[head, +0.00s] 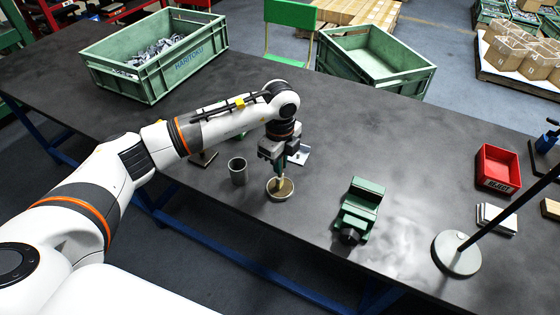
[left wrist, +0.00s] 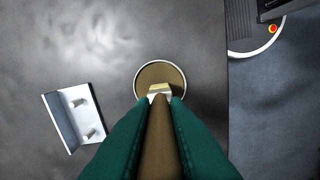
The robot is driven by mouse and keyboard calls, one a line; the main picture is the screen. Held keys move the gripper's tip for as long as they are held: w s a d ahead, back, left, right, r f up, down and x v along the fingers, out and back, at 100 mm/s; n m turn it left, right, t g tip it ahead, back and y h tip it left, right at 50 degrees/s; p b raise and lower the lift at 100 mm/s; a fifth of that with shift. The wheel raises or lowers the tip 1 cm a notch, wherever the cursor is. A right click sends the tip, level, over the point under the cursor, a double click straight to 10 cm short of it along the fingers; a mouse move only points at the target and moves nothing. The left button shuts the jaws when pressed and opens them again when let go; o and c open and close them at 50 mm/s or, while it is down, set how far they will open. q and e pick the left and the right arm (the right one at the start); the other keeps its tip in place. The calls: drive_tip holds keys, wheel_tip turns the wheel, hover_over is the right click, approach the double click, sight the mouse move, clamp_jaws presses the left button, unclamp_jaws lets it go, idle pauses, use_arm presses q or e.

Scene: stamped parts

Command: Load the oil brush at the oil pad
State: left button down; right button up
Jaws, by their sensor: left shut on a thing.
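My left gripper (head: 280,168) points down over the round oil pad (head: 281,193), a shallow dish with a brown inside. It is shut on the oil brush (head: 281,183), whose handle runs down between the fingers. In the left wrist view the green fingers hold the brush's brown handle (left wrist: 160,140), and its pale tip (left wrist: 159,90) lies over the near part of the oil pad (left wrist: 152,76). I cannot tell for sure whether the bristles touch the pad. My right gripper is not in view.
A grey cup (head: 238,171) stands just left of the pad. A metal bracket (head: 300,155) lies behind the gripper. A green vise (head: 359,208), a lamp base (head: 456,254) and a red reject bin (head: 497,168) are to the right. Green crates (head: 125,81) stand at the back.

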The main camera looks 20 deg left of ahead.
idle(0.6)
use_arm(q)
drive_tip(key=shift+r+p, duration=2.6)
drive_tip(key=shift+r, duration=0.9)
